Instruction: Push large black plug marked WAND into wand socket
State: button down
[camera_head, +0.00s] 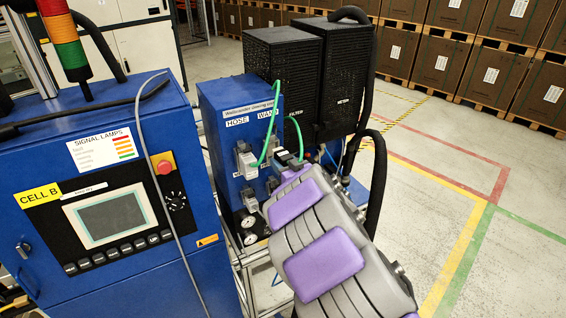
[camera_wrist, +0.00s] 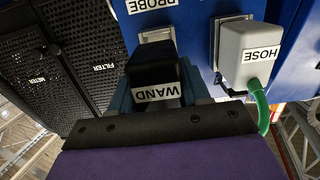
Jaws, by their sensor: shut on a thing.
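The large black plug marked WAND (camera_wrist: 153,70) is between the fingers of my gripper (camera_wrist: 157,88), which is shut on it. In the wrist view its white label reads upside down. The plug's far end faces a pale metal socket frame (camera_wrist: 157,35) on the blue panel, lined up closely with it. The plug covers most of that socket, so I cannot tell how far in it is. The WAND label (camera_head: 268,114) shows on the blue cabinet (camera_head: 222,108).
A grey plug marked HOSE (camera_wrist: 245,52) with a green cable (camera_wrist: 261,108) sits close beside my gripper. A PROBE label (camera_wrist: 150,5) is near the socket. A perforated black METER and FILTER housing (camera_head: 285,75) stands behind. A thick black hose (camera_head: 378,180) hangs at right.

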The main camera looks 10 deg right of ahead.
aim_at(277, 156)
jog(key=shift+p+x, duration=0.6)
jog(key=shift+x, duration=1.35)
dwell(1.5)
